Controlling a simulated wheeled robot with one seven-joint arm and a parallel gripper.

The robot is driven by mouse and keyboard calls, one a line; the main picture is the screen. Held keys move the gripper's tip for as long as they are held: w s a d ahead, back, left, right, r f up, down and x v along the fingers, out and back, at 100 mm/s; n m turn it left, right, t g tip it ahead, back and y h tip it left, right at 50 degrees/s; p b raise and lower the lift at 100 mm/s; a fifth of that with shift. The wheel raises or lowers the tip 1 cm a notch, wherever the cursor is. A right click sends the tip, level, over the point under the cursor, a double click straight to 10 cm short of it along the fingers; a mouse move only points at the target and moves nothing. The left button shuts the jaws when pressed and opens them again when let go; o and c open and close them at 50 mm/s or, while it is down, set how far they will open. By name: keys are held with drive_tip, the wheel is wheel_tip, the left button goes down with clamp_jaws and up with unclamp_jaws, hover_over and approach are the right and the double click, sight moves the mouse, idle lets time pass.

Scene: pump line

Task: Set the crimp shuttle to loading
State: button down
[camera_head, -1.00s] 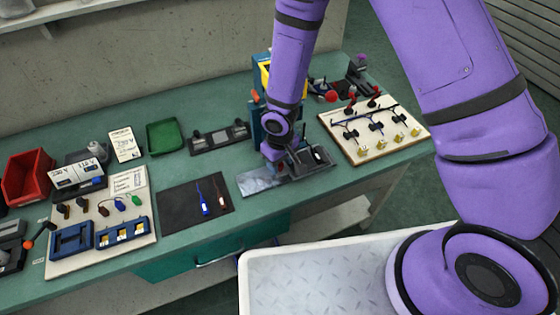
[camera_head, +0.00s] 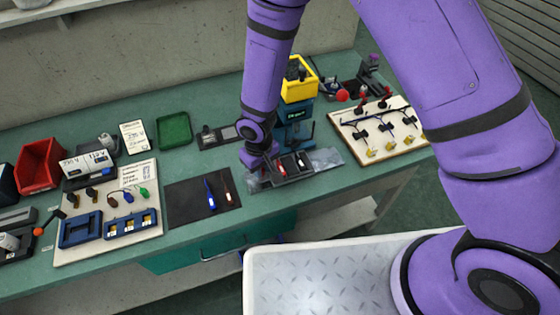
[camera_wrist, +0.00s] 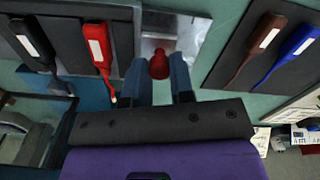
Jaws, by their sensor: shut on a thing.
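The crimp shuttle (camera_head: 294,171) is a dark carriage on a bare metal slide plate (camera_head: 326,158) in front of the teal press (camera_head: 292,128). My gripper (camera_head: 257,162) is at the shuttle's left end. In the wrist view its fingers (camera_wrist: 160,76) are closed around a red knob (camera_wrist: 160,64). The arm hides the knob in the head view.
A dark mat (camera_head: 183,208) with a blue lead (camera_head: 210,195) and a brown lead (camera_head: 227,186) lies left of the shuttle. A pale board (camera_head: 350,126) with black parts stands to the right. A yellow bin (camera_head: 299,91) tops the press. A dark fixture (camera_head: 207,136) lies behind.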

drive_tip(key=a, duration=0.2)
drive_tip(key=s+a, duration=0.1)
drive_tip(key=a, duration=0.2)
drive_tip(key=shift+s, duration=0.2)
drive_tip(key=shift+a, duration=0.1)
drive_tip(key=c, duration=1)
unclamp_jaws()
drive_tip(key=shift+a, duration=0.1)
drive_tip(key=shift+r, duration=0.15)
drive_tip(key=shift+r, duration=0.25)
wheel_tip(320, 180, up, 10)
drive_tip(key=shift+r, duration=0.1)
